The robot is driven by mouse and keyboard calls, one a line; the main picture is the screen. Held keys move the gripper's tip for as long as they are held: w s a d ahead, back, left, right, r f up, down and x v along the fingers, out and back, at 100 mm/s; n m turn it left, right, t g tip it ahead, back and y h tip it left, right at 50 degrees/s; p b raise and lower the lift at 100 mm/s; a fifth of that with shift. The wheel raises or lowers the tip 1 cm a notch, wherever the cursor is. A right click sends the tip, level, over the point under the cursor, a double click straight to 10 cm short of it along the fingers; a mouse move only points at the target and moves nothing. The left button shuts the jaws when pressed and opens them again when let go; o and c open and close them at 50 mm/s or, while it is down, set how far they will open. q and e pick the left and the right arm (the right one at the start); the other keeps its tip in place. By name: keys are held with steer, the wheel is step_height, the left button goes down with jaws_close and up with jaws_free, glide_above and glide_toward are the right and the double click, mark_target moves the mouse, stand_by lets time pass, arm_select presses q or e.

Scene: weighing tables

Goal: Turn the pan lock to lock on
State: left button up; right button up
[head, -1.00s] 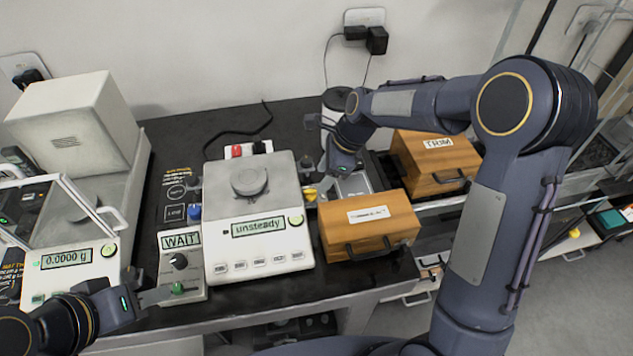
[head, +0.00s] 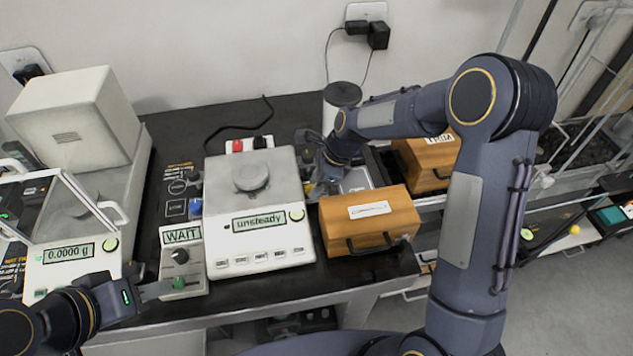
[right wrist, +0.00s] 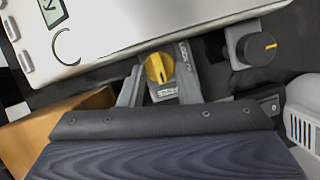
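The balance (head: 221,257) shows "unsteady" on its display, with a round pan (head: 251,177) on top. In the right wrist view a yellow knob (right wrist: 159,67) sits at the balance's side above a small label too small to read. My right gripper (right wrist: 162,78) is open, one finger on each side of this knob; I cannot tell whether they touch it. In the head view the right gripper (head: 316,190) hides the knob. My left gripper (head: 158,290) is at the green knob (head: 179,283) on the box reading "WAIT" (head: 182,235); its finger gap is unclear.
A dark knob with an orange mark (right wrist: 257,48) stands right of the yellow one. A blue knob (head: 195,207) is at the balance's left. A wooden box (head: 369,235) stands close by on the right, a glass-doored balance (head: 68,276) on the left.

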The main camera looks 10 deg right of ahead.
steer(key=shift+c, duration=0.6)
steer(key=shift+w+n, duration=0.1)
steer(key=shift+n, duration=0.3)
steer(key=n+g, duration=0.1)
steer(key=n+p, duration=0.1)
steer(key=n, duration=0.1)
steer(key=shift+w+n+g, duration=0.2)
steer(key=shift+n+g, duration=0.1)
steer(key=shift+g, duration=0.1)
steer(key=shift+w+n+g+p, duration=0.15)
steer(key=shift+n+g+p, duration=0.2)
steer(key=shift+n, duration=0.75)
steer(key=shift+w+n+g+p, duration=0.1)
steer(key=shift+n+g+p, duration=0.2)
steer(key=shift+n, duration=0.8)
steer(key=o, duration=1)
steer(key=shift+a, duration=0.1)
